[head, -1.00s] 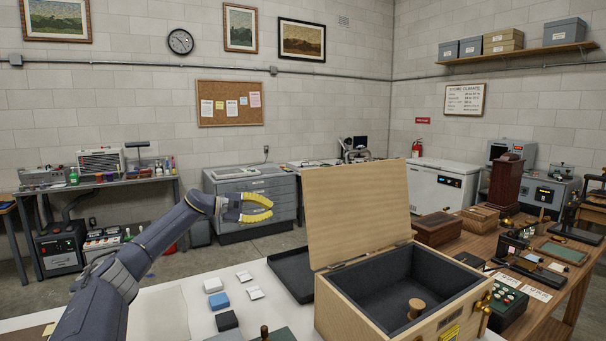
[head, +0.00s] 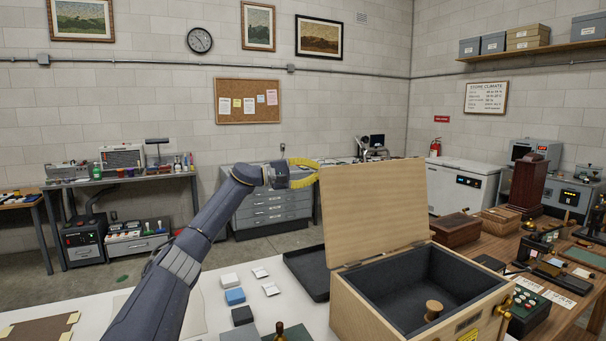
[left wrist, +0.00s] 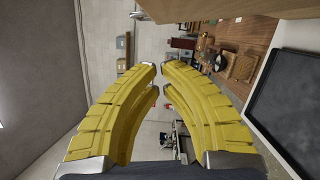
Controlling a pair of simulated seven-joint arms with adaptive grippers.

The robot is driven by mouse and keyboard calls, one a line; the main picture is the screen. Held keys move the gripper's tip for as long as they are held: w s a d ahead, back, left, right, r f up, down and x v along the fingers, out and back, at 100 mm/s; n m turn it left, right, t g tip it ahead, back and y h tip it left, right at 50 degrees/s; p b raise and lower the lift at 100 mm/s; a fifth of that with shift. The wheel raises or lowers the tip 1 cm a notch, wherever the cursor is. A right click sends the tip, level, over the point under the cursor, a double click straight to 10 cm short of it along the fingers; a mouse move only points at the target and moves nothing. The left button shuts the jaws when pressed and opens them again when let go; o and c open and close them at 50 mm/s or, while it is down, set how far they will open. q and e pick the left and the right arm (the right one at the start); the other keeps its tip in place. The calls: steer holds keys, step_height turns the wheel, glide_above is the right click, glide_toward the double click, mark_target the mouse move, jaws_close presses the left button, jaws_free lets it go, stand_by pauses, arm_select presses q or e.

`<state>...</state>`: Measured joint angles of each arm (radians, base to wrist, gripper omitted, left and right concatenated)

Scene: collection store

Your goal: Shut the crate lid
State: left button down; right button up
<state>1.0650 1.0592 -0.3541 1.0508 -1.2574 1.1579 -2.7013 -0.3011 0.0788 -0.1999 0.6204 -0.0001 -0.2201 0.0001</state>
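The pale wooden crate (head: 352,309) stands on the white table at the right of centre in the head view. Its lid (head: 375,212) is raised nearly upright at the back hinge, showing the dark lining. A round wooden knob-like piece (head: 433,309) is inside. My left gripper (head: 316,164) is beside the lid's upper left edge, its tips close to or partly behind it; contact cannot be told. In the left wrist view its yellow fingers (left wrist: 159,74) curve together with almost no gap and nothing between them. A wooden panel, likely the lid (left wrist: 230,9), crosses the top there. My right gripper is out of view.
A black tray (head: 300,268) lies behind and left of the crate. Small white, blue and dark blocks (head: 236,297) lie on the table left of the crate. A wooden bench (head: 512,250) with boxes and tools stands to the right.

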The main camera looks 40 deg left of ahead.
mark_target(328, 170)
arm_select(q)
steer(key=shift+w+d+r, duration=0.1)
steer(key=shift+d+r, duration=0.1)
steer(key=shift+d, duration=1)
steer(key=shift+w+d+r, duration=0.1)
steer(key=shift+d+r, duration=0.1)
steer(key=shift+d, duration=1)
